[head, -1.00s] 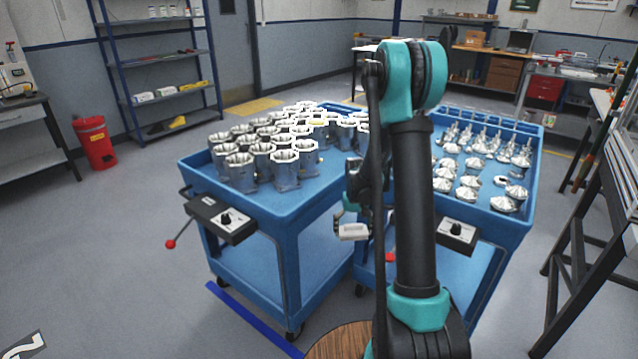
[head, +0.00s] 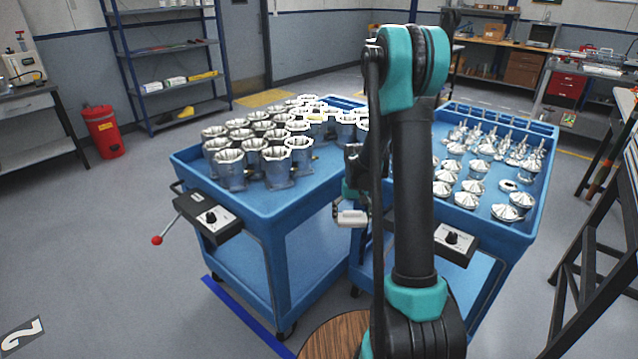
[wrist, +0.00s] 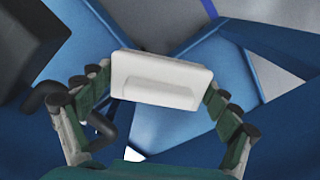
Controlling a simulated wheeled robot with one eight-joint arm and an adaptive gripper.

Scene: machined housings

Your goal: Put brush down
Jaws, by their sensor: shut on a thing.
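My gripper (wrist: 160,95) is shut on the brush (wrist: 162,80), which shows as a pale, block-like body between the two fingers in the wrist view. In the head view the brush (head: 351,218) is a small whitish block in front of the gap between the two blue carts. It is held in the air, below the level of the cart tops. My arm hides most of the gripper in the head view. Any bristles are hidden from both views.
The left blue cart (head: 325,190) carries rows of metal housings (head: 230,168). The right blue cart (head: 513,235) carries cone-shaped metal parts (head: 507,212). Control boxes (head: 212,219) stick out from the cart fronts. A round wooden top (head: 325,338) is low in front. Open floor lies at left.

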